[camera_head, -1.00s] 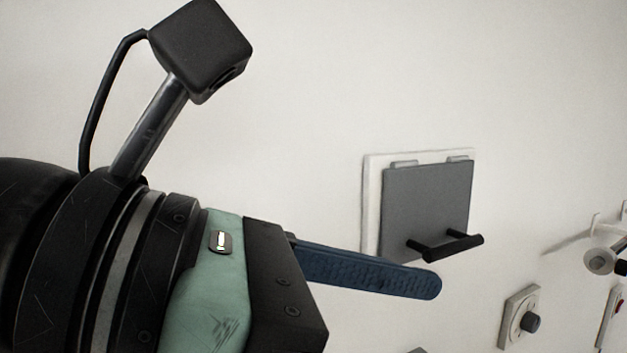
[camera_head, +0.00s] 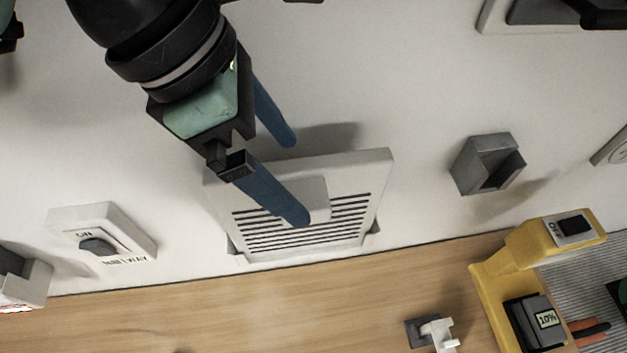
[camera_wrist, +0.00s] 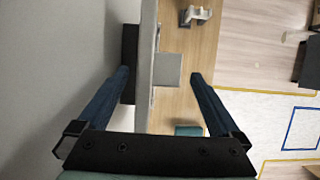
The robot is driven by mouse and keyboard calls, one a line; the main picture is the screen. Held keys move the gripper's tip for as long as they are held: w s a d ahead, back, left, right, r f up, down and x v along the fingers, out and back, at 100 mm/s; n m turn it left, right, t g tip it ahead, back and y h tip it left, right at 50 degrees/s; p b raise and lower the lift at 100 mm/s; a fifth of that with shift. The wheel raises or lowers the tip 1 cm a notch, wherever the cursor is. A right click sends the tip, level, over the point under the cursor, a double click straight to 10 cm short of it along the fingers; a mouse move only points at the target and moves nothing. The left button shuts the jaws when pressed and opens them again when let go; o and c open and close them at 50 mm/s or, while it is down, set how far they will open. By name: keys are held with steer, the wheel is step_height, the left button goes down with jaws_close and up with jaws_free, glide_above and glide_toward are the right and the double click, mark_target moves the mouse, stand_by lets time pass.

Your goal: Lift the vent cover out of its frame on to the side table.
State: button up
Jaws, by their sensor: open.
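The vent cover (camera_head: 362,190) is a pale plate with dark slats and a raised plain block in its middle. It stands at the wall, just above a wooden surface (camera_head: 250,310), with small grey brackets at its lower corners. My gripper (camera_head: 293,180) is open at its upper part, one blue finger in front of the slatted face and the other beyond the top edge. In the wrist view the open gripper (camera_wrist: 160,72) has the cover (camera_wrist: 146,90) edge-on between its fingers, with a gap at the right finger. Contact at the left finger is unclear.
A switch plate (camera_head: 100,235) is left of the cover. A grey open box (camera_head: 488,165) is on the wall to its right. A yellow device (camera_head: 490,290) and a small grey-white item (camera_head: 432,332) are on the wood, which is clear below the cover.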

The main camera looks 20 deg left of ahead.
mark_target(305, 186)
steer(key=p+x, duration=0.1)
steer(key=x, duration=0.6)
steer(key=shift+w+d+f, duration=0.1)
steer(key=shift+d, duration=0.05)
steer(key=shift+c, duration=0.2)
steer(key=c, duration=1.4)
